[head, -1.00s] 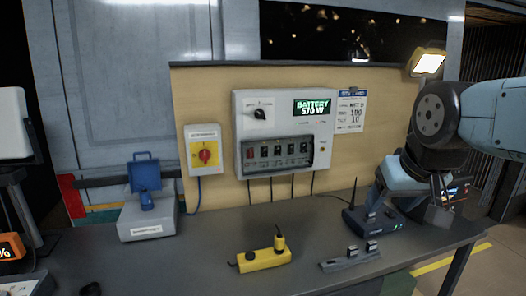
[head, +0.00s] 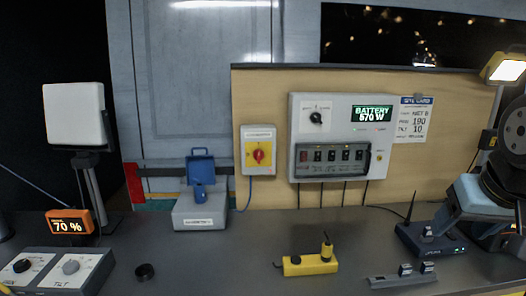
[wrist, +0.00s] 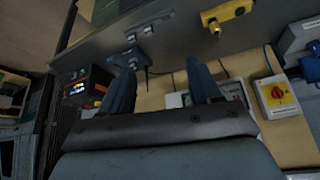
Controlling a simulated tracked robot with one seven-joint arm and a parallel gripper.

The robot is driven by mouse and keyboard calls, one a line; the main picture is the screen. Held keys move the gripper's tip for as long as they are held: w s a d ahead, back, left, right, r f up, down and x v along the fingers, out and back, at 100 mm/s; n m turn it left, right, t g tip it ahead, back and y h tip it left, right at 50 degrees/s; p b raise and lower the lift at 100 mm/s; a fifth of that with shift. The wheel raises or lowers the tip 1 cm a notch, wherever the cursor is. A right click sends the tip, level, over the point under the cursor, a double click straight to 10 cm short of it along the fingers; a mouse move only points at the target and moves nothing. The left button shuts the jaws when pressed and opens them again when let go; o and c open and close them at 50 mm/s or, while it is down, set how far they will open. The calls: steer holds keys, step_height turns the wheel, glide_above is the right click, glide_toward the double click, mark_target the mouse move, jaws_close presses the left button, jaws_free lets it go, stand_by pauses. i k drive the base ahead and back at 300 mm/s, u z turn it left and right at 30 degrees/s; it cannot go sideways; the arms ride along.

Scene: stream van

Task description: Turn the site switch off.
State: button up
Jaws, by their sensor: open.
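A yellow-faced box with a red rotary knob (head: 258,155) is on the tan board; its label is too small to read. To its right, a grey power box (head: 295,130) carries a black rotary knob (head: 316,118), a green "BATTERY 570 W" display (head: 372,113) and a row of breaker switches (head: 332,155). I cannot tell which control is the site switch. The red knob also shows in the wrist view (wrist: 277,92). My gripper (wrist: 161,84) is open and empty, its two fingers apart, clear of the red knob. In the head view my arm is at the right edge.
A lamp (head: 505,69) stands upper right.

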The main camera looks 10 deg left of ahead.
mark_target(258, 155)
steer(key=z, duration=0.95)
steer(key=k, duration=1.3)
steer(key=u, duration=1)
steer(key=i, duration=1.05)
steer(key=z, duration=0.05)
